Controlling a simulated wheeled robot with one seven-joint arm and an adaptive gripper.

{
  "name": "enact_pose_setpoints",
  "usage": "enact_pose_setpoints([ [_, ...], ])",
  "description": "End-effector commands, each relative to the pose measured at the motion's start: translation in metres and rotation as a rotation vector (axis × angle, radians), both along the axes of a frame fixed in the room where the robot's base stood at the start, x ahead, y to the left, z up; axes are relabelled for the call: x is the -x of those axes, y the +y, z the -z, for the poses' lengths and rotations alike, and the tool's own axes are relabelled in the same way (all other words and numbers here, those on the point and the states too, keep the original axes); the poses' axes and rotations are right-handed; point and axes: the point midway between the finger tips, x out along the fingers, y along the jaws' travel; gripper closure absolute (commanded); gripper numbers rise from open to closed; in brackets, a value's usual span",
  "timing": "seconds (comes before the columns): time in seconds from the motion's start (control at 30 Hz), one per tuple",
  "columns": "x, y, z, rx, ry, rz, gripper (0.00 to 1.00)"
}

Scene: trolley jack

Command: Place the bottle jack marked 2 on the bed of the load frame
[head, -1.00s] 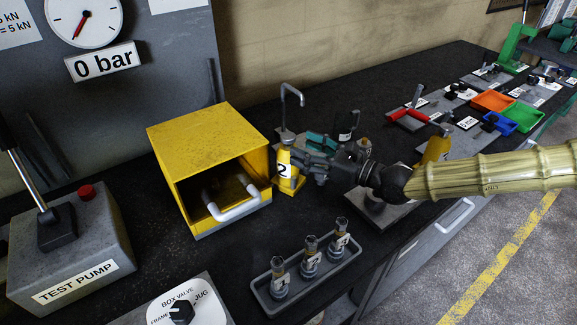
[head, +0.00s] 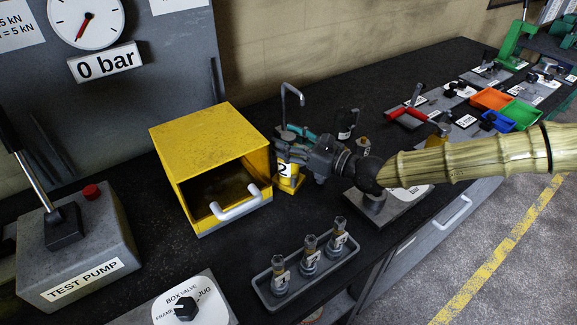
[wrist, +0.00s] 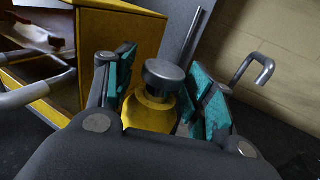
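The bottle jack marked 2 (head: 284,171) is yellow and stands upright on the dark bench, right of a yellow housing. In the wrist view, its grey round top and yellow body (wrist: 147,114) lie between my two teal-padded fingers. My gripper (head: 291,149) reaches in from the right, around the upper part of the jack. My gripper (wrist: 163,95) looks open, with small gaps beside the jack's top; contact lower down is hidden. The yellow housing (head: 208,130) has an open front and a pale handle; I cannot tell whether it is the load frame.
A grey hooked pipe (head: 284,108) rises behind the jack. A tray (head: 315,282) with several numbered fittings stands in front. The test pump (head: 80,250) and a valve plate (head: 197,303) are at left. Orange (head: 492,99), green and blue trays lie at far right.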

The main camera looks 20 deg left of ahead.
Motion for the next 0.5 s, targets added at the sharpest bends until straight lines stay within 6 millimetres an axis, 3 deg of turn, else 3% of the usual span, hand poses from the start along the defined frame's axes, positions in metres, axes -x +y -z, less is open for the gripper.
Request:
enact_pose_setpoints([
  [0.03, 0.0, -0.0001, -0.0001, 0.0, 0.0, 0.0, 0.6],
  [0.27, -0.0001, -0.0002, -0.0001, 0.0, 0.0, 0.0, 1.0],
  [0.5, -0.0008, 0.0004, -0.0053, -0.006, -0.005, 0.001, 1.0],
])
